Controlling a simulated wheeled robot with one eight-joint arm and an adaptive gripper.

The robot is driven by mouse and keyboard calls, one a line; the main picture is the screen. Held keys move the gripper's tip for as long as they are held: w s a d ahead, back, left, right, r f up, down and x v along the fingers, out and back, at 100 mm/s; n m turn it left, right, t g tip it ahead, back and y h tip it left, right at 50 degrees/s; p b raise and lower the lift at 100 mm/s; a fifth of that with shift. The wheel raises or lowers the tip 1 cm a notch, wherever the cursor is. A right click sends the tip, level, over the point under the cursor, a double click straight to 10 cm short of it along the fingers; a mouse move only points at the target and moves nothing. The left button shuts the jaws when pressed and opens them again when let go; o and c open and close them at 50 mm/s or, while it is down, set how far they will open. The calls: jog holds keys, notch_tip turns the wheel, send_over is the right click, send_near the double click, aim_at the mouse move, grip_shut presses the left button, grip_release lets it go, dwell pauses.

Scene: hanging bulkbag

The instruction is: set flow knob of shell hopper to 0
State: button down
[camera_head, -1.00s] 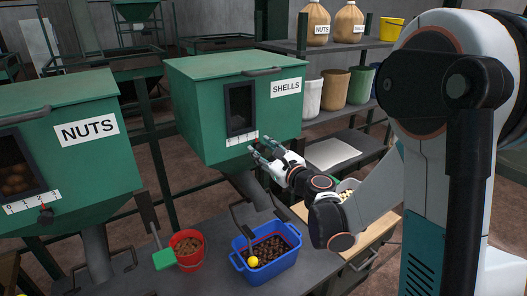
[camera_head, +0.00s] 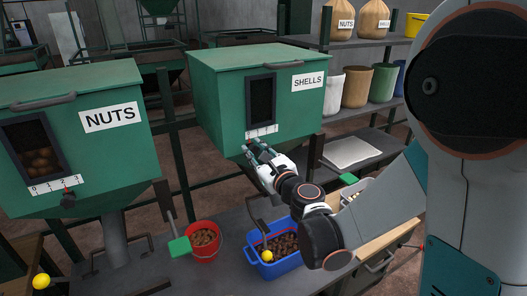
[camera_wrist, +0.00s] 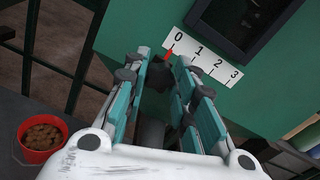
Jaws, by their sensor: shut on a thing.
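The shell hopper (camera_head: 225,105) is a green box with a SHELLS label and a dark window. Its white scale (camera_head: 262,131), marked 0 to 3, runs under the window and also shows in the wrist view (camera_wrist: 205,59). The dark flow knob (camera_wrist: 158,73) sits below the scale, with its red pointer (camera_wrist: 168,55) close by the 0 end. My gripper (camera_wrist: 160,75) is shut on the knob, one finger on each side, and partly hides it. In the head view my gripper (camera_head: 255,149) reaches up to the hopper's lower front, under the scale's left part.
The nuts hopper (camera_head: 120,150) stands at the left with its own scale and knob. Below are a red bucket (camera_head: 205,241) of brown pieces and a blue bin (camera_head: 290,262). Shelves with bags and pots are at the back right.

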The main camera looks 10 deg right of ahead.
jog(key=shift+a, duration=0.2)
jog(key=c, duration=1.6)
grip_release()
jog(key=o, duration=0.3)
jog(key=shift+s+a, duration=0.1)
jog(key=shift+a, duration=0.05)
jog(key=shift+s+d, duration=0.2)
jog(key=shift+s, duration=0.05)
jog(key=v, duration=1.1)
jog(key=shift+s, duration=0.2)
